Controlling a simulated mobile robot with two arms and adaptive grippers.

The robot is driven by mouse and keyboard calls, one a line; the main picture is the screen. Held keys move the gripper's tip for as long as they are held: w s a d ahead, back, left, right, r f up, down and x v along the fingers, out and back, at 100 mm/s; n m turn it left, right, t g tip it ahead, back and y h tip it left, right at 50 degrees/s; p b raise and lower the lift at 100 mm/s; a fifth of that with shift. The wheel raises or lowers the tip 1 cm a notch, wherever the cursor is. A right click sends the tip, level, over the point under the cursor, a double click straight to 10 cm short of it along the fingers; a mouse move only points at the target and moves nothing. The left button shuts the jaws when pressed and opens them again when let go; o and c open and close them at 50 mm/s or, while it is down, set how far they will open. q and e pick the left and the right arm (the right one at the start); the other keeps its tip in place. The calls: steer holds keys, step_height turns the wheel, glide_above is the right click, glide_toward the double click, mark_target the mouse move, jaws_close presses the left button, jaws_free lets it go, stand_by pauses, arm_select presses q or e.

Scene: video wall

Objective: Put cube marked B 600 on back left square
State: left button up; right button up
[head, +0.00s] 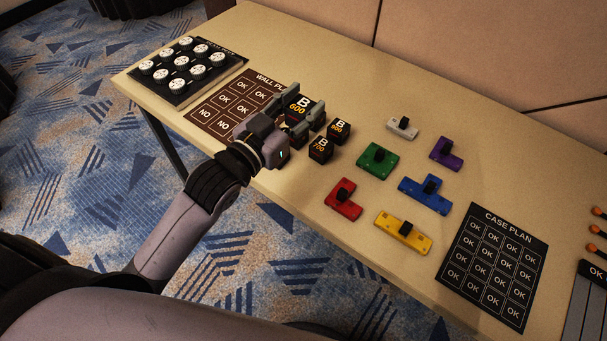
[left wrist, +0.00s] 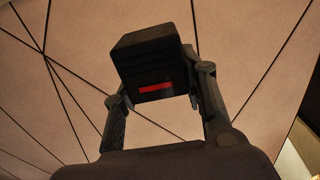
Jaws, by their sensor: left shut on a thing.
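The black cube marked B 600 (head: 298,106) is between the fingers of my left gripper (head: 302,112), which is shut on it. In the left wrist view the held cube (left wrist: 152,62) is dark with a red stripe, a little tilted between the fingers. The brown WALL PLAN board (head: 213,110) lies on the table, with squares marked OK and NO. The gripper and cube appear over or just beside its right end and hide part of it; the height of the cube is hard to tell. My right gripper is not in view.
Cubes B 900 (head: 339,131) and B 700 (head: 320,150) stand close right of the gripper. A tray of round white pieces (head: 160,86) lies left of the board. Coloured blocks with black knobs and a CASE PLAN board (head: 494,262) lie farther right.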

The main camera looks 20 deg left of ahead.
arm_select(q)
steer(key=shift+w+a, duration=0.15)
steer(key=shift+w, duration=0.05)
step_height(320, 180, down, 15)
steer(key=shift+w+r+b, duration=0.1)
steer(key=shift+r+b, duration=0.1)
steer(key=shift+b, duration=0.8)
step_height(320, 180, down, 4)
steer(key=shift+r+b, duration=0.1)
steer(key=shift+b, duration=0.2)
steer(key=shift+f, duration=0.45)
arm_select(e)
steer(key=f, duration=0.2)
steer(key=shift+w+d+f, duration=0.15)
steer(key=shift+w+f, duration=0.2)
arm_select(q)
steer(key=shift+f, duration=0.1)
steer(key=shift+f, duration=0.15)
steer(key=o, duration=1.2)
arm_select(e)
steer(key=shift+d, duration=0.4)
